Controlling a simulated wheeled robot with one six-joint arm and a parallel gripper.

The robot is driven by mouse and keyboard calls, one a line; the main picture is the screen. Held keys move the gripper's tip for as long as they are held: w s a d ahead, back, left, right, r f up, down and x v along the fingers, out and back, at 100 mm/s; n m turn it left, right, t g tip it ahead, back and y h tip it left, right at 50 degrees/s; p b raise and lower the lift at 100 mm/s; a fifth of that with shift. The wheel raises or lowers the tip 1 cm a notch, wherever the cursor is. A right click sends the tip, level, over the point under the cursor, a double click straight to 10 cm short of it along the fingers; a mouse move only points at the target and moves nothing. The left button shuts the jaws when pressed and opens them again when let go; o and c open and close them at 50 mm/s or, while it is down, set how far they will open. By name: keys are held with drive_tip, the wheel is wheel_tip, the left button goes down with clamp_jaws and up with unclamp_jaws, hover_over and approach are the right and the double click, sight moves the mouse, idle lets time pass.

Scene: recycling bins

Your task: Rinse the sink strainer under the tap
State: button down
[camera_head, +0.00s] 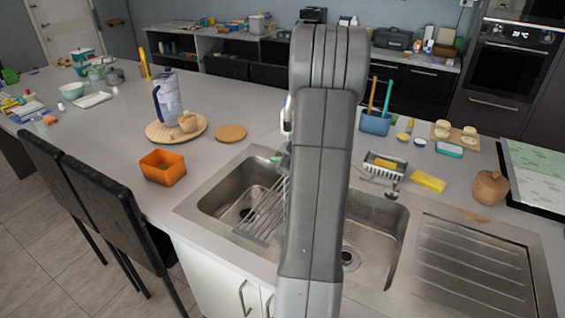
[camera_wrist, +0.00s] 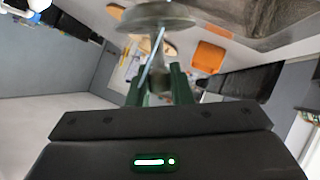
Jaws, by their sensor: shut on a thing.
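In the wrist view, my gripper (camera_wrist: 158,82) is shut on the thin stem of a grey metal piece with a round disc, which looks like the sink strainer (camera_wrist: 152,18). The disc sits beyond the fingertips, at the top of the picture. In the head view my arm stands upright across the middle and hides my gripper and the strainer. The steel sink (camera_head: 404,240) has two basins, partly behind my arm. I cannot make out the tap clearly, and no running water shows.
A wire rack (camera_head: 262,212) lies across the left basin. An orange container (camera_head: 162,167) stands left of the sink. Behind it are a sponge caddy (camera_head: 384,167), a yellow sponge (camera_head: 428,181) and a blue brush holder (camera_head: 375,122). The ribbed drainboard (camera_head: 470,262) is clear.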

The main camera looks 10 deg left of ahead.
drive_tip(key=shift+w, duration=0.1)
idle(0.3)
drive_tip(key=shift+w+a, duration=0.35)
drive_tip(key=shift+s+d, duration=0.15)
drive_tip(key=shift+s, duration=0.05)
drive_tip(key=shift+s+d, duration=0.25)
drive_tip(key=shift+s, duration=0.05)
drive_tip(key=s+a+b, duration=0.2)
drive_tip(key=s+a, duration=0.3)
drive_tip(key=a, duration=0.1)
drive_tip(key=shift+s+b, duration=0.15)
drive_tip(key=shift+b, duration=0.25)
idle(0.5)
drive_tip(key=shift+r, duration=0.1)
idle(1.1)
